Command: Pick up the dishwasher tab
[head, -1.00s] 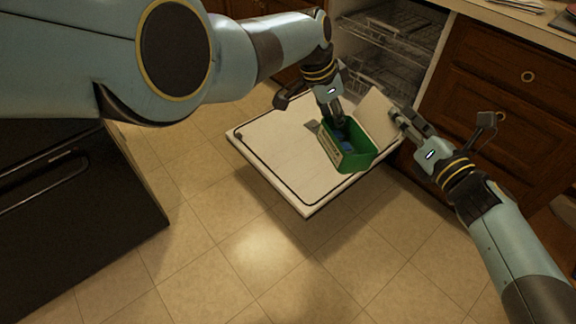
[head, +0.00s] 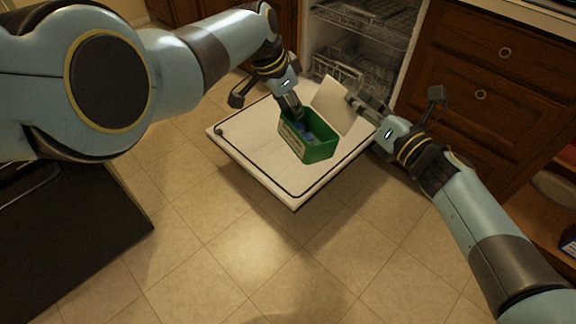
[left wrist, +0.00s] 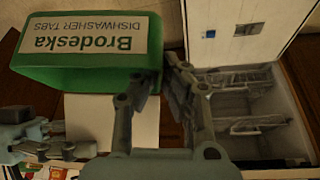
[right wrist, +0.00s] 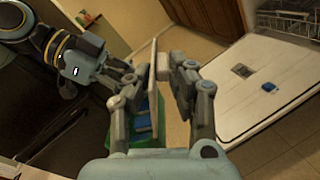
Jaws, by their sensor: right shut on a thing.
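Blue dishwasher tabs (head: 311,133) lie inside an open green box (head: 318,152) labelled Brodeska, over the lowered dishwasher door. They also show in the right wrist view (right wrist: 142,115). The box's pale lid (head: 331,103) stands open. My right gripper (head: 359,106) is shut on the lid; its thin edge (right wrist: 152,70) sits between the fingers. My left gripper (head: 299,112) is at the back left rim of the box. In the left wrist view its fingertips (left wrist: 163,68) are beside the box's right edge (left wrist: 150,40); whether they clamp it is unclear.
The white dishwasher door (head: 250,155) lies open, with racks (head: 345,70) behind it. A small blue piece (right wrist: 268,86) shows on the door's inner face. Wooden drawers (head: 490,75) stand right, a black appliance (head: 80,230) left. The tiled floor in front is clear.

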